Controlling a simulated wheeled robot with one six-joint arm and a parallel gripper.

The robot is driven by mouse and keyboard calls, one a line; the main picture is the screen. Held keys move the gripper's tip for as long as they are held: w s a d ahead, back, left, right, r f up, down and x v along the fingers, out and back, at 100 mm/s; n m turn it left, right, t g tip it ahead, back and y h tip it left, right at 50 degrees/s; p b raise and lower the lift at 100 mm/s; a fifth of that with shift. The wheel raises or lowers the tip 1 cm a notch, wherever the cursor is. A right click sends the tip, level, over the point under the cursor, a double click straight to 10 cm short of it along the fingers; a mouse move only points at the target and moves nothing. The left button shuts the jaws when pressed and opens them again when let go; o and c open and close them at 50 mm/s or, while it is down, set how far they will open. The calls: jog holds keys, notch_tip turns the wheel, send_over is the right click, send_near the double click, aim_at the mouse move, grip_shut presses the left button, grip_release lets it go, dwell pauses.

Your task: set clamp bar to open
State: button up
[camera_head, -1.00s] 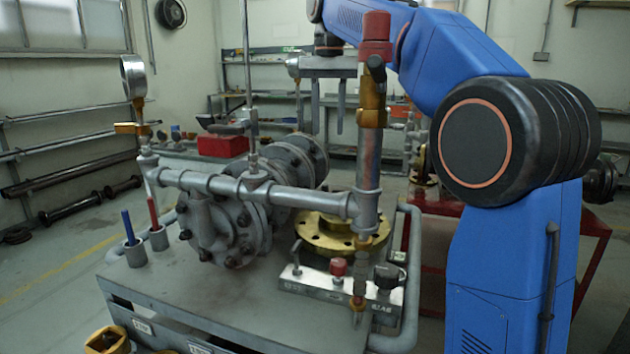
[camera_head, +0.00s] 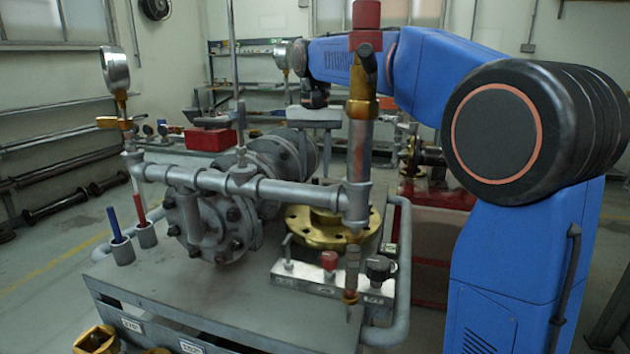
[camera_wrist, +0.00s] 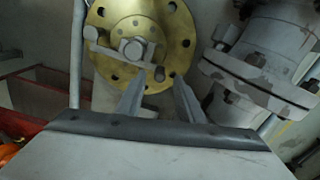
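In the wrist view a short pale grey bar with a bolt head (camera_wrist: 118,55) lies across the face of a brass flange (camera_wrist: 170,28); it looks like the clamp bar. In the head view the brass flange (camera_head: 300,225) lies flat on the bench behind a vertical pipe, and I cannot make out the bar there. My gripper (camera_wrist: 160,80) is open and empty, its two fingers spread at the lower edge of the flange in the picture. In the head view my gripper (camera_head: 314,116) is above the flange, its fingertips largely hidden by pipework.
A vertical pipe with a red cap (camera_head: 360,150) and a horizontal pipe (camera_head: 210,180) stand in front of the flange. A silver block with knobs (camera_head: 310,280) sits nearer. A grey flanged valve body (camera_head: 215,225) stands left. The bench top (camera_head: 190,290) is clear at front left.

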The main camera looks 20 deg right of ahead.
aim_at(315, 177)
jog(key=shift+f, duration=2.05)
grip_shut()
